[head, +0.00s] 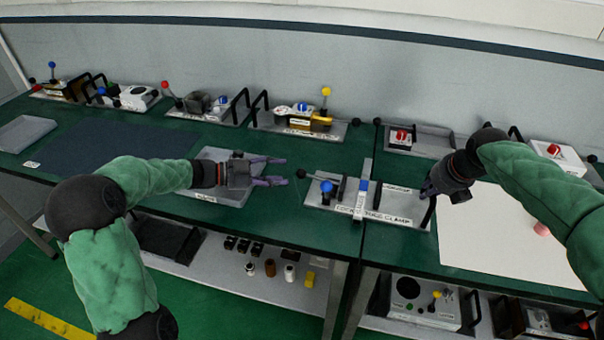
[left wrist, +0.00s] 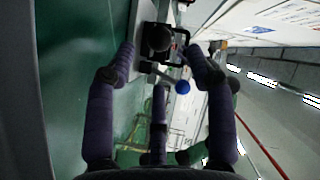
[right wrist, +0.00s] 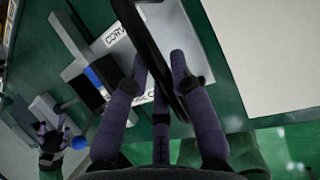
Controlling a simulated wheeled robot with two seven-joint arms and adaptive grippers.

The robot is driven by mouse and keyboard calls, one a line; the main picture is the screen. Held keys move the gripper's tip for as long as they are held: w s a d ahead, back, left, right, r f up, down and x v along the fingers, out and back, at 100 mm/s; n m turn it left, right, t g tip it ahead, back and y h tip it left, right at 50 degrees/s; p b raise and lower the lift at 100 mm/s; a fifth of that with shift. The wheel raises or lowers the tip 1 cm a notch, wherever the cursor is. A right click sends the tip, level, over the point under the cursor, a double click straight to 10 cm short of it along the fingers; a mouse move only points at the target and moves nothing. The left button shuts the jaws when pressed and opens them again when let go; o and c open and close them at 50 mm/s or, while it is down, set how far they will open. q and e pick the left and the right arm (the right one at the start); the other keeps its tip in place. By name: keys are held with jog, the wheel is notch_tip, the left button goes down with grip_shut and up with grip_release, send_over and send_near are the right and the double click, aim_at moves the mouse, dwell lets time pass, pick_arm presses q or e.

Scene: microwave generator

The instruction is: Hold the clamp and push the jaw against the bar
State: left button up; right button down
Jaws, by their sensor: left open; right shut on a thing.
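The clamp (head: 345,205), a light plate with a printed label, lies on the green bench in the middle of the head view. It carries a blue-ball lever (head: 326,186), a black ball knob (head: 301,173) and a dark jaw block beside a grey bar (head: 361,195) with a blue band. My right gripper (head: 431,190) is shut on the black handle (right wrist: 150,45) at the plate's right end. My left gripper (head: 284,170) is open and empty, just left of the black knob. In the left wrist view the knob (left wrist: 158,38) and blue ball (left wrist: 183,87) show between its fingers.
A grey plate (head: 225,196) lies beneath my left forearm. A white sheet (head: 500,235) covers the bench at right. Several other fixtures with handles line the back, including one with a yellow ball (head: 326,91). A lower shelf (head: 260,285) holds small parts.

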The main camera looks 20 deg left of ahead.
aim_at(302, 174)
pick_arm(q)
jog(key=x, duration=0.7)
jog(key=shift+w+d+f, duration=0.1)
jog(key=shift+w+d, duration=0.05)
jog(key=shift+d, duration=0.05)
grip_shut()
